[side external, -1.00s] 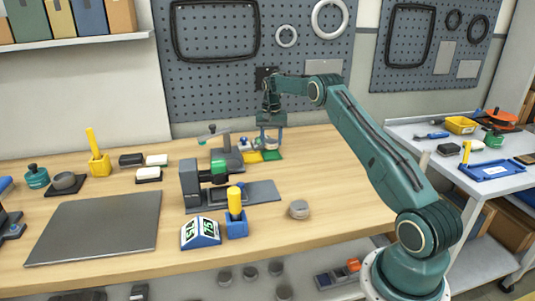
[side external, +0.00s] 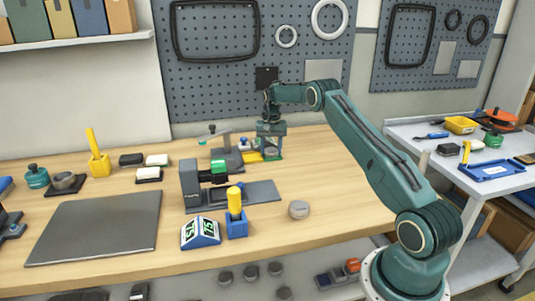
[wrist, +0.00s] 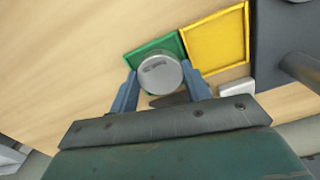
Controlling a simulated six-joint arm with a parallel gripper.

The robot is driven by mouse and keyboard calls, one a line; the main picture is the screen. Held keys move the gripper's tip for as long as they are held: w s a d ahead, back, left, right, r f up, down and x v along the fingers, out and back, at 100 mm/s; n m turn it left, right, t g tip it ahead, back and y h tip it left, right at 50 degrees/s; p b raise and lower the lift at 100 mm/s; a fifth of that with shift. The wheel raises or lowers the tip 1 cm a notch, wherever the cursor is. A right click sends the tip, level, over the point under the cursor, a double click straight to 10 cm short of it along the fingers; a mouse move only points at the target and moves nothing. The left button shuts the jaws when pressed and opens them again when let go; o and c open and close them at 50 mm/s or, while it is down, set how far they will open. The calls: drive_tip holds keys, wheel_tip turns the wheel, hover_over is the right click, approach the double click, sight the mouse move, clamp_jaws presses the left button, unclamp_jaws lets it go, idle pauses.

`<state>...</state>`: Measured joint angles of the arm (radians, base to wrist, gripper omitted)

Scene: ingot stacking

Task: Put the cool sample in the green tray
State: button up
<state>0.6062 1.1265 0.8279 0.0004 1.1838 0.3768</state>
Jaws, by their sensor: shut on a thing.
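My gripper (side external: 271,156) is low at the back of the table, at the green tray (wrist: 150,51). It is shut on a grey round sample (wrist: 158,73), which sits between the two blue-grey fingers in the wrist view. The sample overlaps the near part of the green tray in that view. I cannot tell whether it touches the tray floor. In the side view the fingers hide most of the green tray and the sample. No mark tells me whether this sample is the cool one.
A yellow tray (wrist: 217,42) adjoins the green tray. Another grey round sample (side external: 299,209) stands alone at the table's front. A dark device with a green part (side external: 212,172), a yellow-handled tool in a blue holder (side external: 236,212) and a two-sided display (side external: 201,232) stand mid-table.

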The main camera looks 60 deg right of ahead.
sight(271, 150)
drive_tip(key=shift+s+a+f, duration=0.1)
drive_tip(key=shift+f, duration=0.6)
drive_tip(key=o, duration=1)
drive_tip(key=shift+c, duration=0.2)
drive_tip(key=shift+o, duration=0.4)
drive_tip(key=shift+s, duration=0.1)
drive_tip(key=shift+d, duration=0.2)
wheel_tip(271, 150, up, 14)
drive_tip(key=shift+w+a+f, duration=0.15)
drive_tip(key=shift+w+f, duration=0.05)
